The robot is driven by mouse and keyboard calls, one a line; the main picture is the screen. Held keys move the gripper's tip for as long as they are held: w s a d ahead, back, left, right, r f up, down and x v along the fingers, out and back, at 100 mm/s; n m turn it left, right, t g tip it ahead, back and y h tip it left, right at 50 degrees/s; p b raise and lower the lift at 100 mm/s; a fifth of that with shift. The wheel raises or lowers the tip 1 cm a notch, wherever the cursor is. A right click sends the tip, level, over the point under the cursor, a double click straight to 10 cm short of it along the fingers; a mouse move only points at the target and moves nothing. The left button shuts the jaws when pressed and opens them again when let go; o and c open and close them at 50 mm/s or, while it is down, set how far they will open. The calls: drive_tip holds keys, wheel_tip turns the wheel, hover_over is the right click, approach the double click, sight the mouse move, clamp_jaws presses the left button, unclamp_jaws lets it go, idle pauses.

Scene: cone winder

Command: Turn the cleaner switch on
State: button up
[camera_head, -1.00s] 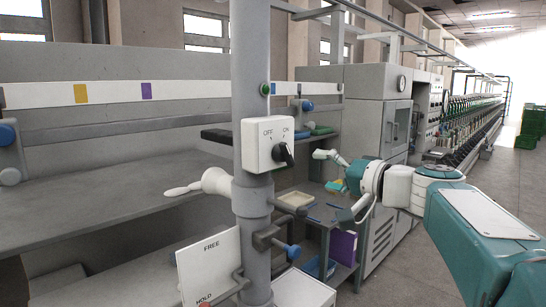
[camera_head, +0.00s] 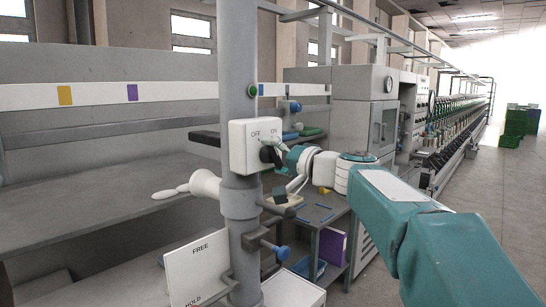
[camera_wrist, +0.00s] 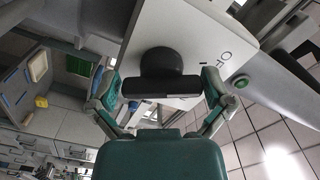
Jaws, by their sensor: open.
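The cleaner switch is a white box (camera_head: 240,148) on a grey post, marked OFF at upper left and ON at upper right. Its black knob (camera_head: 267,156) is partly covered by my gripper (camera_head: 279,167) in the head view. In the wrist view the round knob (camera_wrist: 162,62) has a dark bar (camera_wrist: 160,87) across its front. The open fingers of my gripper (camera_wrist: 160,94) stand on either side of this bar, with gaps visible. The white box face (camera_wrist: 200,35) shows part of the OFF lettering on the right. Which mark the knob points to is unclear.
The grey post (camera_head: 240,205) carries a white cone-shaped part (camera_head: 206,185), a blue-tipped clamp (camera_head: 280,252) and a FREE/HOLD sign (camera_head: 197,268). A grey shelf (camera_head: 90,200) lies left. A cabinet with a purple panel (camera_head: 333,246) stands behind. The floor at right is open.

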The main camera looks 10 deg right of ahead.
drive_tip(key=c, duration=0.8)
drive_tip(key=shift+f+m, duration=0.1)
drive_tip(key=shift+m, duration=0.2)
drive_tip(key=m, duration=0.5)
drive_tip(key=shift+f+m, duration=0.1)
drive_tip(key=shift+m, duration=0.2)
drive_tip(key=m, duration=0.5)
drive_tip(key=shift+f+m, duration=0.1)
drive_tip(key=shift+m, duration=0.2)
